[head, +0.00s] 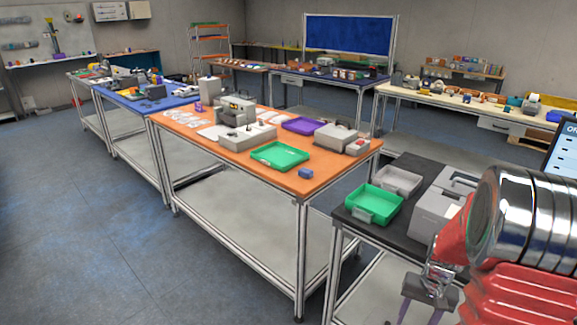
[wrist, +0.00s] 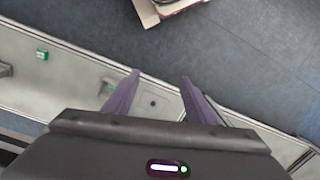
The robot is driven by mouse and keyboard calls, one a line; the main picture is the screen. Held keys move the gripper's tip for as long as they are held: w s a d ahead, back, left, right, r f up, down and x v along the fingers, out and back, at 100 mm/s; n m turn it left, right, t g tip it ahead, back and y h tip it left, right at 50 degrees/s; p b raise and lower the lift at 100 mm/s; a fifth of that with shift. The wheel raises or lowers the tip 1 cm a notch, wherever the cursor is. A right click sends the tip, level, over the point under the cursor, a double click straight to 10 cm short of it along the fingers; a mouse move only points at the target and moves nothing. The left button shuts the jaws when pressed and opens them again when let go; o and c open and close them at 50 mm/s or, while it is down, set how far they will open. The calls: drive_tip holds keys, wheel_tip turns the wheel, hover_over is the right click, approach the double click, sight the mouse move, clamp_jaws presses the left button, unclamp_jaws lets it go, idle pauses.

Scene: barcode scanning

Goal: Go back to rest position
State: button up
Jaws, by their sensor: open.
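My gripper (head: 419,311) is at the bottom right of the head view, with purple fingers pointing down, beside the near dark-topped table (head: 338,208). In the wrist view my gripper (wrist: 160,77) is open. Nothing sits between its fingertips. Beneath it in that view are a pale grey surface (wrist: 75,75) and the blue-grey floor (wrist: 240,45). My folded red and chrome arm fills the right side of the head view and hides part of that table.
The dark table carries a green bin (head: 374,204), a grey bin (head: 397,180) and a grey machine (head: 440,212). An orange-topped table (head: 305,183) with a green tray (head: 279,156) stands beyond. Floor (head: 90,230) at left is clear.

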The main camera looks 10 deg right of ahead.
drive_tip(key=s+a+r+n+t, duration=0.2)
drive_tip(key=s+a+r, duration=0.2)
drive_tip(key=a+r, duration=0.4)
drive_tip(key=s+a+r+n+t, duration=0.2)
drive_tip(key=s+a+r, duration=0.2)
drive_tip(key=a+r, duration=0.4)
drive_tip(key=s+a+r+n+t, duration=0.2)
drive_tip(key=s+a+r, duration=0.3)
drive_tip(key=r, duration=0.5)
drive_tip(key=a, duration=0.2)
drive_tip(key=shift+a+r+h, duration=0.3)
drive_tip(key=shift+a+h, duration=0.1)
